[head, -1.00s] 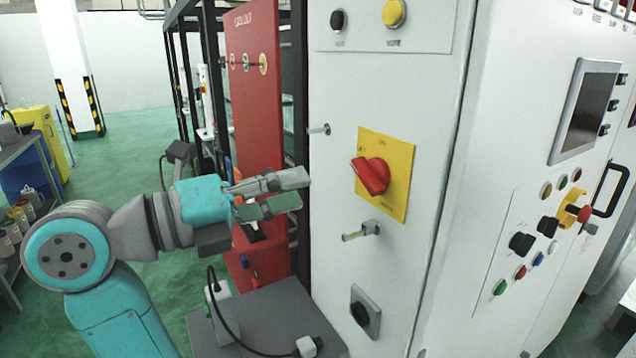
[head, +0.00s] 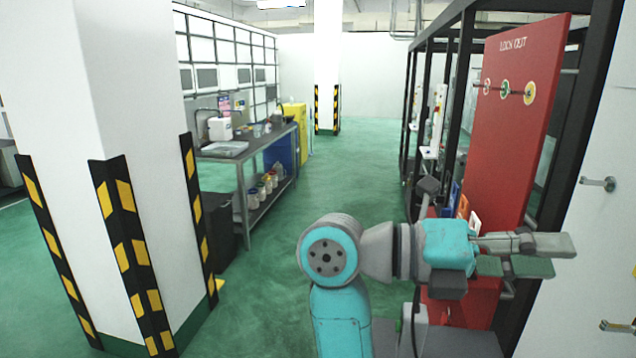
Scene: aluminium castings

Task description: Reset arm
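My gripper (head: 568,256) is at the lower right of the head view, at the end of my teal and grey arm (head: 400,255). Its two grey fingers point right, with a narrow gap between them, and nothing shows between them. The arm is folded in front of the red lockout board (head: 505,130). The fingertips are near the edge of the white cabinet (head: 600,235) in the picture; I cannot tell how far apart they are in depth.
A white pillar (head: 95,80) with black and yellow guards stands at the left. A steel bench (head: 245,150) with several containers lies behind it, beside a yellow cabinet (head: 297,115). The green floor (head: 350,165) is clear in the middle. Black frame posts (head: 455,110) stand at the right.

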